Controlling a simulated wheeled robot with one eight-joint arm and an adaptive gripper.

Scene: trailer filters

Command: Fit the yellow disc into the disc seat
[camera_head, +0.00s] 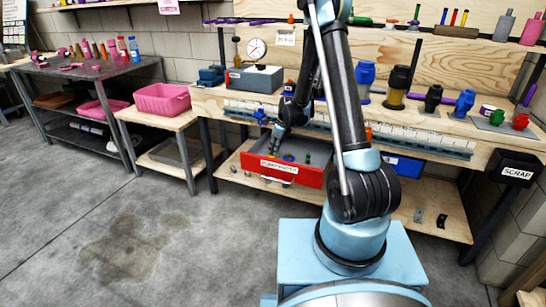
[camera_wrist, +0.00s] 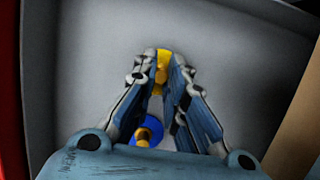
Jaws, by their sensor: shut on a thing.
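My gripper (camera_wrist: 162,72) points down into the open red drawer (camera_head: 283,172); the arm also reaches there in the head view (camera_head: 278,138). In the wrist view its fingers are shut on a yellow piece, the yellow disc (camera_wrist: 163,62). Only part of the disc shows between the fingertips, above the grey drawer floor (camera_wrist: 230,50). I cannot tell whether it touches the floor. A round blue piece with a yellow middle (camera_wrist: 148,131) lies just below the fingertips in that view, partly hidden by the gripper. I cannot make out the disc seat for sure.
The wooden workbench (camera_head: 215,100) carries a grey box (camera_head: 256,79), and several coloured parts stand to the right. A green part (camera_head: 308,158) sits in the drawer's right side. A pink bin (camera_head: 162,98) stands left. The floor at left is clear.

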